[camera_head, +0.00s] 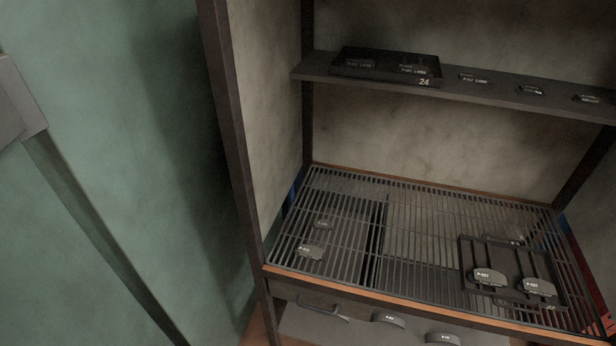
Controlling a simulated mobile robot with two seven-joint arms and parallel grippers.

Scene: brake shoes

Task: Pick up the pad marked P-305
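Two small dark pads with pale labels lie on the left of the wire shelf: a farther pad (322,223) and a nearer pad (310,251). Their labels are too small to read surely, so I cannot tell whether either is P-305. Two more pads, a left one (489,278) and a right one (538,287), sit in a dark tray (464,262) on the right; their labels look like P-527. Neither of my grippers is in view.
An upper shelf (460,97) carries a black tray (385,75) marked 24 and several pads. More pads, one with its label showing (389,319), lie on a lower shelf. A dark post (232,150) bounds the rack's left side. The wire shelf's middle (415,235) is clear.

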